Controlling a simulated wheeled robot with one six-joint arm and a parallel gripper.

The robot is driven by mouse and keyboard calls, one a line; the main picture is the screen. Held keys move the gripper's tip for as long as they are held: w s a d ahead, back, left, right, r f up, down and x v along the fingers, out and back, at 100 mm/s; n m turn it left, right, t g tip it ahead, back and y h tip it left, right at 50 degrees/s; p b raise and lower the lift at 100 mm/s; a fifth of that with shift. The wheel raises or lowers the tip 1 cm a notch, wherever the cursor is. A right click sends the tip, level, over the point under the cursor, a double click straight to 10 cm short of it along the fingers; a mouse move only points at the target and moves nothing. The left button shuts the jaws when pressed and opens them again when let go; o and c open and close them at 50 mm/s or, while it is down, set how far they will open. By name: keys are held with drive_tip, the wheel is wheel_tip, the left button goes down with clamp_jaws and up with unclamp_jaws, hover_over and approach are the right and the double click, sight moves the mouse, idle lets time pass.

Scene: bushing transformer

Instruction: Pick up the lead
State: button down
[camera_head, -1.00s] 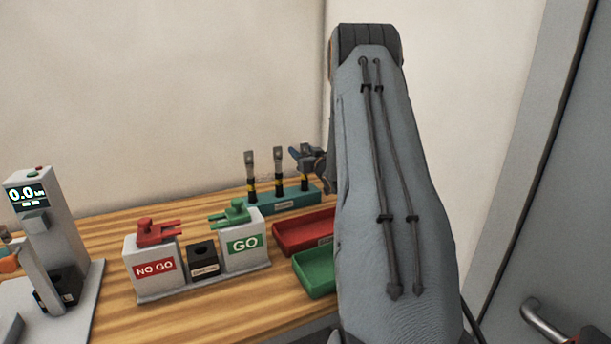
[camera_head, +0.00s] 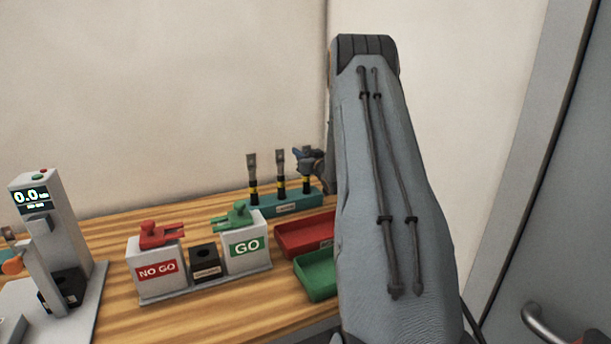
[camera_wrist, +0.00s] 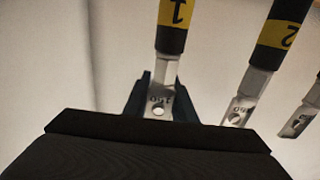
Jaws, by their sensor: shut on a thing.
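Three upright leads stand in a teal rack (camera_head: 287,202) at the back of the bench. Each has a flat metal lug on top and a black sleeve with a yellow band. My gripper (camera_head: 306,156) is at the top of the rightmost lead (camera_head: 306,184). In the wrist view my gripper (camera_wrist: 160,103) is shut on the lug of the lead marked 1 (camera_wrist: 166,75), with a finger on either side. The lead marked 2 (camera_wrist: 265,58) and a third lug (camera_wrist: 301,122) stand to its right, apart from the fingers. The lead's foot still appears in the rack.
A red tray (camera_head: 303,240) and a green tray (camera_head: 316,285) lie in front of the rack, partly behind my arm. The NO GO (camera_head: 157,270) and GO (camera_head: 246,246) blocks and a display device (camera_head: 58,225) stand to the left. A wall is close behind.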

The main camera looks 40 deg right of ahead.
drive_tip(key=shift+r, duration=0.1)
wheel_tip(320, 180, up, 17)
drive_tip(key=shift+p, duration=0.45)
idle(0.7)
idle(0.4)
